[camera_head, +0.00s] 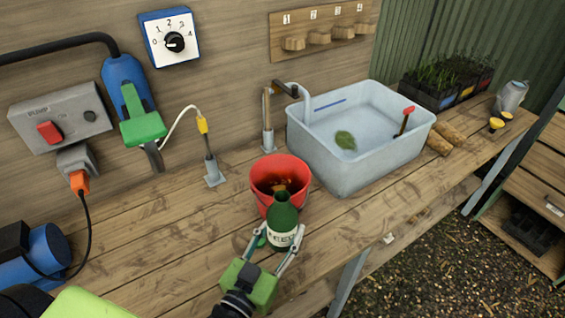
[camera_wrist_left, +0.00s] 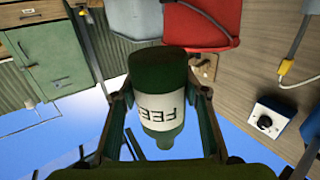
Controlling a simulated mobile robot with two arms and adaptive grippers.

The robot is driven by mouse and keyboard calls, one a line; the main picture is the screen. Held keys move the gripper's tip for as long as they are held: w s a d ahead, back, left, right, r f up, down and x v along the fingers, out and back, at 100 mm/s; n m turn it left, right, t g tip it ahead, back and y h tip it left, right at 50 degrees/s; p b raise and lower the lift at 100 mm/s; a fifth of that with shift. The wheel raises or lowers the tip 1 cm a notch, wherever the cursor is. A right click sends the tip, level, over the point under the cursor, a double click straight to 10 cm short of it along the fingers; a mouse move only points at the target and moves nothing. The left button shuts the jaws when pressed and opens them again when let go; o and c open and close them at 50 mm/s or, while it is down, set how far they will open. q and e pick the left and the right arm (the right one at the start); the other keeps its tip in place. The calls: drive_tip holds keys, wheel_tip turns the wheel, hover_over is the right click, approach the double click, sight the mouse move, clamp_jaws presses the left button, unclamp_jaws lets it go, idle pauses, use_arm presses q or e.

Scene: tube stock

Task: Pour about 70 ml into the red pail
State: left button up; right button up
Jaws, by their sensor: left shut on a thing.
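A green bottle with a white label (camera_head: 283,238) stands about upright in front of the red pail (camera_head: 264,203) and hides part of its near side. My left gripper (camera_head: 281,236) is shut on the bottle, with one finger on each side. In the left wrist view the bottle (camera_wrist_left: 160,95) appears upside down, its label reading FEE, between the fingers (camera_wrist_left: 160,105). The pail (camera_wrist_left: 200,25) shows behind it. Something brownish lies inside the pail. No stream leaves the bottle. I cannot tell whether the bottle's base touches the bench. My right gripper is not in view.
A pale basin (camera_head: 355,165) with a leaf and a red-handled tool stands right of the pail. A tap post (camera_head: 267,125) rises behind the pail. A dial (camera_head: 172,42) is on the wall.

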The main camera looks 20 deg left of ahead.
use_arm(q)
drive_tip(key=w+d+r+h+p, duration=0.1)
drive_tip(key=w+d+r+p, duration=0.1)
drive_tip(key=w+p, duration=0.3)
drive_tip(key=w+d+r+m+h+p, duration=0.1)
drive_tip(key=w+d+r+p, duration=0.1)
drive_tip(key=w+p, duration=0.3)
drive_tip(key=shift+w+r+m, duration=0.25)
drive_tip(key=shift+w+m, duration=0.05)
drive_tip(key=shift+w, duration=1)
